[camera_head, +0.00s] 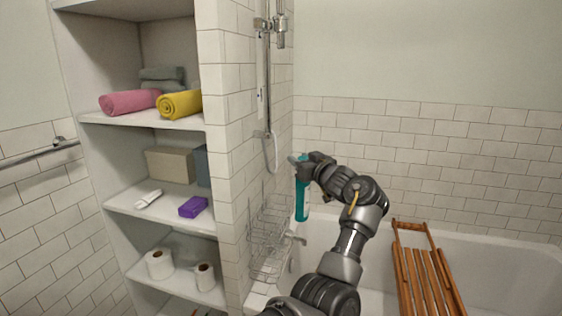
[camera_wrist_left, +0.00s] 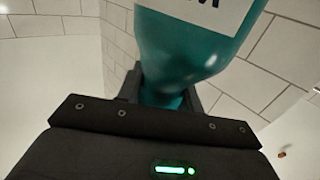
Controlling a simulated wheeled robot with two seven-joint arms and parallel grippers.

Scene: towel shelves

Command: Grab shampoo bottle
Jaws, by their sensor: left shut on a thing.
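The shampoo bottle (camera_head: 302,200) is teal with a pale label, and hangs upright beside the tiled wall edge, above the bathtub. My left gripper (camera_head: 300,163) is shut on its upper part in the head view. In the left wrist view the bottle (camera_wrist_left: 190,50) fills the upper middle, with the gripper's fingers (camera_wrist_left: 162,95) on both sides of it. The bottle is close to the wire rack (camera_head: 268,240), a little to its right. Its top is partly hidden by the gripper. My right gripper is not in view.
A wooden bath rack (camera_head: 430,280) lies across the bathtub (camera_head: 500,262) at right. Shelves (camera_head: 150,211) at left hold rolled towels (camera_head: 130,102), boxes (camera_head: 170,165) and toilet rolls (camera_head: 160,264). A shower hose and handle (camera_head: 271,150) hang on the wall behind the gripper.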

